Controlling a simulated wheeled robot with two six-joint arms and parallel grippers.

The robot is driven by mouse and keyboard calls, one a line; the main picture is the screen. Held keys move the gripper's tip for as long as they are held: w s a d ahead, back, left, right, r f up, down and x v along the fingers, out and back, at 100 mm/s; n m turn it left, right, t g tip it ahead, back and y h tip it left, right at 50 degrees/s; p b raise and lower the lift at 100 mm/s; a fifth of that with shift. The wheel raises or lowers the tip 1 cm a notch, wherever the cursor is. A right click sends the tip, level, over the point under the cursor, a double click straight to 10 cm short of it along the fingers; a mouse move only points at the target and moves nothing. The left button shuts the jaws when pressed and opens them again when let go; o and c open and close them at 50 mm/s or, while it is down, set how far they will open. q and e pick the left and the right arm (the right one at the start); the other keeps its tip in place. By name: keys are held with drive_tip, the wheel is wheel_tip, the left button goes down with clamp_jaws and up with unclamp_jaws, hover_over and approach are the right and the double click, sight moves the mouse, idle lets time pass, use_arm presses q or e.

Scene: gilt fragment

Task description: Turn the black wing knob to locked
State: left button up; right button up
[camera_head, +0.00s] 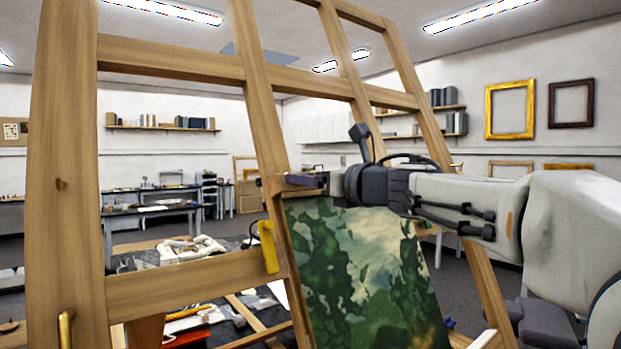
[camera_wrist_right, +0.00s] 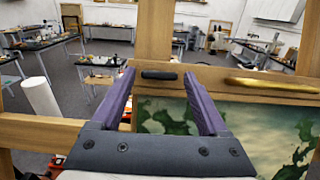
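The black wing knob (camera_wrist_right: 159,75) is a short dark bar lying level on the wooden crossbar in the right wrist view. My right gripper (camera_wrist_right: 158,82) is open, with one purple finger on each side of the knob and a visible gap at both ends. I cannot tell how deep the fingertips reach past it. In the head view my right gripper (camera_head: 307,181) comes in from the right, at the top edge of the painting (camera_head: 365,275); the knob is not distinguishable there. No lock marking is readable. My left gripper is not in view.
A large wooden frame (camera_head: 65,140) fills the foreground, with posts and crossbars close to my right arm. Cluttered worktables (camera_head: 150,210) stand behind.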

drive_tip(key=c, duration=1)
drive_tip(key=shift+m, duration=0.4)
drive_tip(key=m+g+h+p, duration=0.2)
drive_tip(key=m+p, duration=0.4)
drive_tip(key=m, duration=0.5)
drive_tip(key=r+m+g+h+p, duration=0.1)
drive_tip(key=m+p, duration=0.5)
drive_tip(key=m, duration=0.6)
drive_tip(key=m+g+h+p, duration=0.2)
drive_tip(key=m+g+p, duration=0.3)
drive_tip(key=m, duration=0.7)
drive_tip(key=shift+w+a+r+h+p, duration=0.3)
drive_tip(key=shift+h+p, duration=0.1)
drive_tip(key=shift+p, duration=0.4)
drive_tip(key=shift+f, duration=0.1)
